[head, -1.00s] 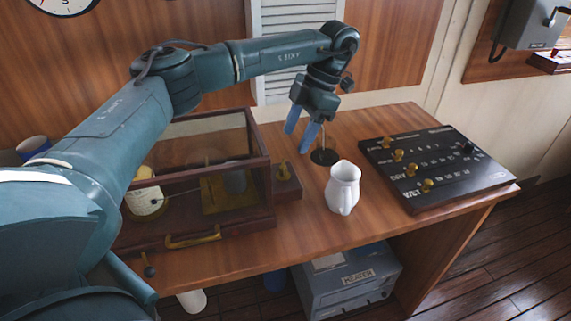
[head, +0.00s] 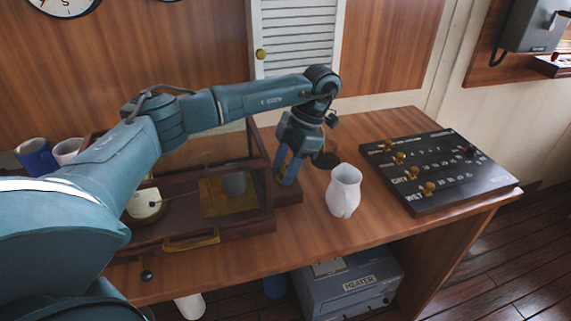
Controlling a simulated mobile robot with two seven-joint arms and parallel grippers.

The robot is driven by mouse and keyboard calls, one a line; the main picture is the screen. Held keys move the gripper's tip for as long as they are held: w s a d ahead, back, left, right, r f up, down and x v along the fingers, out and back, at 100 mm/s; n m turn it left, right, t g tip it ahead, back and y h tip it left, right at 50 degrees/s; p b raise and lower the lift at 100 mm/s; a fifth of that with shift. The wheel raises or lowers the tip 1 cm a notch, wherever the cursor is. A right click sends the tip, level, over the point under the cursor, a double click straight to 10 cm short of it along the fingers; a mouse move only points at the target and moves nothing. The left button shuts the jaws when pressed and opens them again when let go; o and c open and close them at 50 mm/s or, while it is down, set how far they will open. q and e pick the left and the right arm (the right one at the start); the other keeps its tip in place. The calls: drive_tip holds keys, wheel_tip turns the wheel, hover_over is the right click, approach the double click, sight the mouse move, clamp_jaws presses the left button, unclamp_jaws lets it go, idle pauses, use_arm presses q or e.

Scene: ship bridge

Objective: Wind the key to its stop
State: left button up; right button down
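A wood-framed glass case (head: 262,224) stands on the desk with a drum (head: 235,184) and a white-faced round part (head: 144,204) inside. A small wooden block (head: 288,194) adjoins its right end. The brass key (head: 281,180) stands on that block and is mostly hidden by my gripper; only a bit of brass shows at the fingers. My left gripper (head: 287,178) points down at the key with its blue fingers on or around it. I cannot tell whether the fingers are closed on it. My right gripper is not in view.
A white jug (head: 344,191) stands close to the right of the block. A dark round base (head: 326,160) is behind it. A black panel with brass knobs (head: 436,170) lies at the right. A blue mug (head: 36,156) and a white mug (head: 67,150) stand at the back left.

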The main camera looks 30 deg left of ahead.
use_arm(q)
drive_tip(key=c, duration=0.6)
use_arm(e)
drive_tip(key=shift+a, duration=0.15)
use_arm(q)
drive_tip(key=m+t+y, duration=0.1)
drive_tip(key=m, duration=0.3)
drive_tip(key=shift+d, duration=0.1)
drive_tip(key=m+t, duration=0.1)
drive_tip(key=m, duration=0.2)
drive_tip(key=shift+s+m+y+b, duration=0.15)
drive_tip(key=shift+m+y+b, duration=0.15)
drive_tip(key=shift+y+b, duration=0.1)
drive_tip(key=m+t+b, duration=0.1)
drive_tip(key=m, duration=0.2)
drive_tip(key=shift+t, duration=0.3)
drive_tip(key=shift+s+m+t+b, duration=0.15)
drive_tip(key=shift+m+t+b, duration=0.25)
drive_tip(key=shift+m, duration=1.1)
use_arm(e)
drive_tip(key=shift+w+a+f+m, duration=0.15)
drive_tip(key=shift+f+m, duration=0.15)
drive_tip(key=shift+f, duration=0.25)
use_arm(q)
drive_tip(key=shift+d+m, duration=0.1)
drive_tip(key=shift+m, duration=0.2)
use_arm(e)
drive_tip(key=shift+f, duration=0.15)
use_arm(q)
drive_tip(key=o, duration=0.9)
